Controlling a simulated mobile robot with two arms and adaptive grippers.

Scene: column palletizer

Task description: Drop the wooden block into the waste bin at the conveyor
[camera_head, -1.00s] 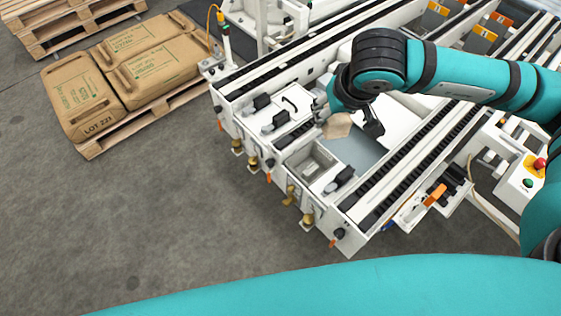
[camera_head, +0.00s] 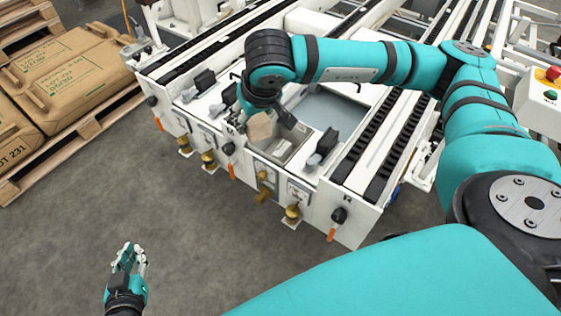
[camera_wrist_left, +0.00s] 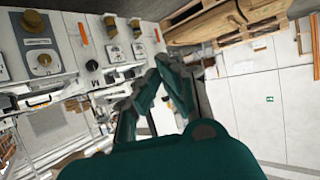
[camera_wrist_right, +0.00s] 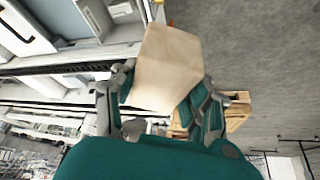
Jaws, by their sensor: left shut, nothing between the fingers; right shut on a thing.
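The wooden block (camera_head: 261,128) is pale brown and angular. My right gripper (camera_head: 268,117) is shut on it and holds it above the front edge of the conveyor. The block fills the space between the fingers in the right wrist view (camera_wrist_right: 165,68). The waste bin (camera_head: 300,150) looks to be the open grey box set in the conveyor's front end, just right of and below the block. The block and gripper hide part of it. My left gripper (camera_head: 127,258) is shut and empty, over the floor at lower left.
The conveyor (camera_head: 365,150) has black roller tracks and a front panel with several knobs and orange-tipped handles. A pallet (camera_head: 75,142) with brown sacks (camera_head: 70,75) stands at the left. A control box with a red button (camera_head: 553,74) is at the right. The floor in front is clear.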

